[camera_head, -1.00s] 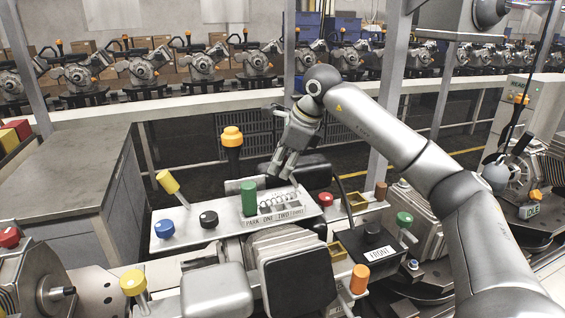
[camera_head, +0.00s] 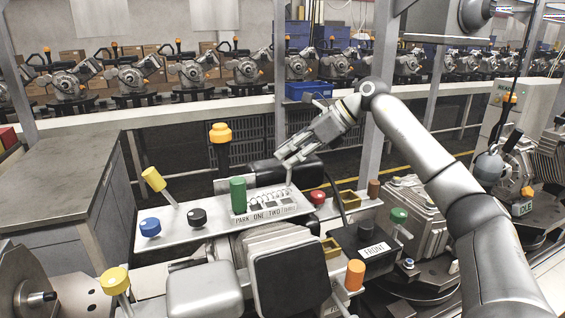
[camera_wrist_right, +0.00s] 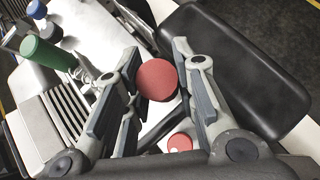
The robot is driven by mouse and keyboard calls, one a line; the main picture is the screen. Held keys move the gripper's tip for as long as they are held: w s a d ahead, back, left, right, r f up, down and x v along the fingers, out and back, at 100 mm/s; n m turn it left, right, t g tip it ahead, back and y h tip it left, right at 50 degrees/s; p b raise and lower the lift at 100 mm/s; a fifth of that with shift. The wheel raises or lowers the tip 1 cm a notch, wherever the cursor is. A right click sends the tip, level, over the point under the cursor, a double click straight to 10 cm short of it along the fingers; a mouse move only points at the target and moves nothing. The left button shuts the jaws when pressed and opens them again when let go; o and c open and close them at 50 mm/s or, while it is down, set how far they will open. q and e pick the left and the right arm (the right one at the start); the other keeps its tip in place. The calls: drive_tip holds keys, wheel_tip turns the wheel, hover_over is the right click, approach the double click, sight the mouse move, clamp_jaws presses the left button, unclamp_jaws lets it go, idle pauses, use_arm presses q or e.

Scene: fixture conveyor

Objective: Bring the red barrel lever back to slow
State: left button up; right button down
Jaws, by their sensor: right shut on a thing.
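My right gripper (camera_head: 287,156) is over the back of the light control panel (camera_head: 180,232), tilted, with its fingers pointing down and left. In the right wrist view the red barrel (camera_wrist_right: 157,80) shows end-on, round and dull red, between the two fingers (camera_wrist_right: 150,95), which are shut on it. In the head view the fingers hide the barrel. A thin pale lever stem (camera_head: 289,175) shows just below them. No slow label can be read. My left gripper is not in view.
A green lever (camera_head: 238,195) stands left of the gripper, by a plate marked PARK, ONE, TWO, THREE. A red knob (camera_head: 317,197) is close in front. Yellow (camera_head: 153,180), blue (camera_head: 150,228) and black (camera_head: 197,217) knobs stand left. A black padded block (camera_head: 240,172) is behind.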

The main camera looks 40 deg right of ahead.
drive_tip(key=shift+s+d+f+m+t+y+b, duration=0.15)
drive_tip(key=shift+d+t+y+b, duration=0.1)
drive_tip(key=shift+d+y+b, duration=0.25)
drive_tip(key=shift+s+d+f+m+t+y+b, duration=0.1)
drive_tip(key=shift+d+m+t+y+b, duration=0.15)
drive_tip(key=shift+d+y+b, duration=0.25)
drive_tip(key=shift+s+d+f+m+t+y+b, duration=0.1)
drive_tip(key=shift+d+t+y+b, duration=0.25)
drive_tip(key=shift+y+b, duration=0.25)
drive_tip(key=shift+r, duration=0.1)
drive_tip(key=c, duration=1.2)
unclamp_jaws()
drive_tip(key=shift+d, duration=0.15)
drive_tip(key=shift+o, duration=0.2)
wheel_tip(320, 180, up, 10)
